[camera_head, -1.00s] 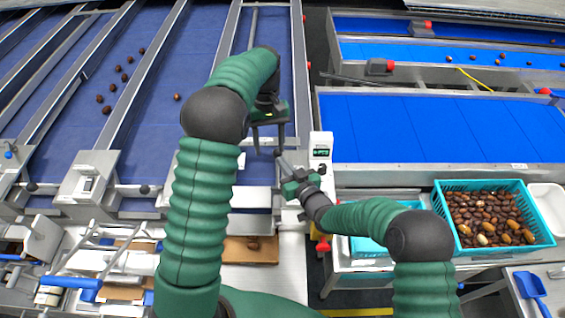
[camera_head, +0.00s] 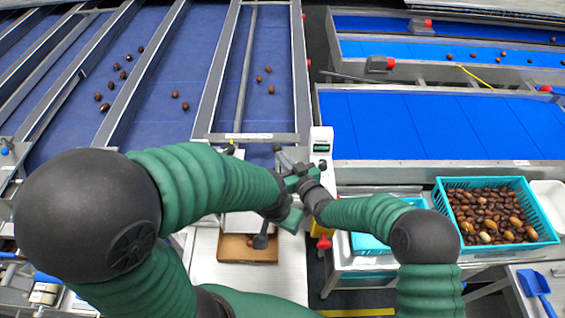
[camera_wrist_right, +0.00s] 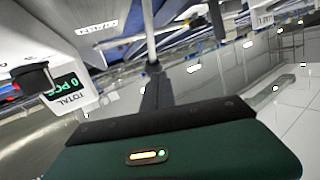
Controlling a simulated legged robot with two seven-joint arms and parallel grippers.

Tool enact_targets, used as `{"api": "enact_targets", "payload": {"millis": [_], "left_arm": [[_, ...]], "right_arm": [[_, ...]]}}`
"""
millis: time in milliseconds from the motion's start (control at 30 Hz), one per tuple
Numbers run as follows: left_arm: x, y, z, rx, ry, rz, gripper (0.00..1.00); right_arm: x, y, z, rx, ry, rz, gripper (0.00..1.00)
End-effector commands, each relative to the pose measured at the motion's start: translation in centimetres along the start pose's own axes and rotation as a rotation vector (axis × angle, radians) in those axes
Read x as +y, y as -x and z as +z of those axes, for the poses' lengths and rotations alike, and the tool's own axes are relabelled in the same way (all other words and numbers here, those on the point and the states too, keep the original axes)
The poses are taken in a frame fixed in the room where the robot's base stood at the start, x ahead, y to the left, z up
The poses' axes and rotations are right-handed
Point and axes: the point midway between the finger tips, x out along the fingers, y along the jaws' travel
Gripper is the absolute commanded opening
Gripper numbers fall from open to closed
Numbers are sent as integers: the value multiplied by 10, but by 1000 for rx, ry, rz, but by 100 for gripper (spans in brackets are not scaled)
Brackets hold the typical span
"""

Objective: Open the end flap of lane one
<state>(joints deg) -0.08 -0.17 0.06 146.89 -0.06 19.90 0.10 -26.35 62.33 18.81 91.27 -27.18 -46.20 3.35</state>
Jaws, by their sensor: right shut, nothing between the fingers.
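The lane with a few dates (camera_head: 264,85) ends at a metal cross bar (camera_head: 225,137), which I take as the end of lane one. A flap there is hard to make out behind my arms. My right gripper (camera_head: 281,155) is shut and empty, its fingers pointing up and left just below the bar, beside the white counter post (camera_head: 321,150). Its closed fingers show in the right wrist view (camera_wrist_right: 154,92); contact with a flap cannot be told. My left gripper (camera_head: 268,236) points down over a cardboard tray (camera_head: 232,250); its jaw opening is unclear.
Other belt lanes (camera_head: 165,120) with loose dates lie to the left. A teal basket (camera_head: 446,205) of dates stands at right, near a blue scoop (camera_head: 533,284). My two arms cross close together at the lane end.

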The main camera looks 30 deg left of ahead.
Motion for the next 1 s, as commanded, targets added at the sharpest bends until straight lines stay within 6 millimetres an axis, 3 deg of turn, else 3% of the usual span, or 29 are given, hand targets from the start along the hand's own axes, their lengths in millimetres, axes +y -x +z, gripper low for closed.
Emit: {"api": "enact_targets", "payload": {"millis": [267, 433, 800, 1000], "left_arm": [[0, 2, 0, -1, 1, 0, 52], [-1, -6, 1, -2, 1, 0, 52], [-1, -38, 8, -2, 1, 0, 52], [-1, -44, 10, -2, 1, 0, 52]], "right_arm": [[-1, 2, -2, 1, 1, 0, 0], [1, 19, 0, 1, 0, 1, 0], [3, 123, 2, 1, 1, 4, 0], [2, 159, 1, -2, -1, 2, 0]]}}
